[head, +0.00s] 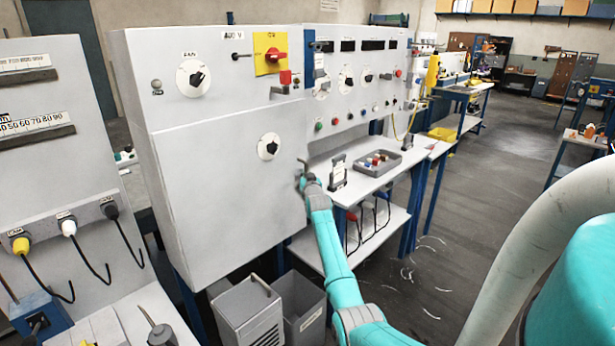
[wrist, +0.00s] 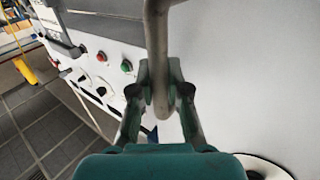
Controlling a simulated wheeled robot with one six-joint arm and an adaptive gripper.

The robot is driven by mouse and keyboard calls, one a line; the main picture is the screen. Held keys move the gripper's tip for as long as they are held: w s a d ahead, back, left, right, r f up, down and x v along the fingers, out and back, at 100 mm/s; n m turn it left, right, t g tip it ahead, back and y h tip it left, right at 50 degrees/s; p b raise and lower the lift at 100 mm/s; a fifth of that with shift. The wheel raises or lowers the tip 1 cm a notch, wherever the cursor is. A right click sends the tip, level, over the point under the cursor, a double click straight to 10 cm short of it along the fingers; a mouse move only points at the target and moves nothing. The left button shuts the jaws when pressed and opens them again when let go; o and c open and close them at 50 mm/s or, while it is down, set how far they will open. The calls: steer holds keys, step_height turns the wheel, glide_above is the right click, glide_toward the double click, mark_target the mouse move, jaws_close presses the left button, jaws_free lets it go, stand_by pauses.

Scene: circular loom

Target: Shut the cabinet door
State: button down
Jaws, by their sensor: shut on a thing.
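The cabinet door (head: 225,200) is a large light-grey panel on the front of the grey cabinet (head: 205,50). A dark round knob (head: 269,146) is on its upper right. The handle (head: 303,163) is a metal bar near the door's right edge. In the wrist view the handle (wrist: 157,40) runs down from the top as a curved grey bar, with the pale door (wrist: 255,75) to its right. My gripper (head: 304,178) is at the handle. Its two fingers (wrist: 163,92) are shut on the bar. I cannot tell how far the door stands from the cabinet.
A workbench (head: 385,184) with a grey tray (head: 368,163) stands right of the door. Grey bins (head: 248,318) stand on the floor below. A panel with plugs (head: 65,225) is at the left. The floor (head: 500,200) at the right is open.

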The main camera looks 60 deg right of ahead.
steer(key=shift+w+a, duration=0.15)
steer(key=shift+w, duration=0.25)
steer(key=c, duration=1.1)
jaws_free()
steer(key=shift+w, duration=0.1)
steer(key=shift+c, duration=0.2)
steer(key=shift+s+a, duration=0.2)
steer(key=shift+s, duration=0.25)
steer(key=v, duration=1.1)
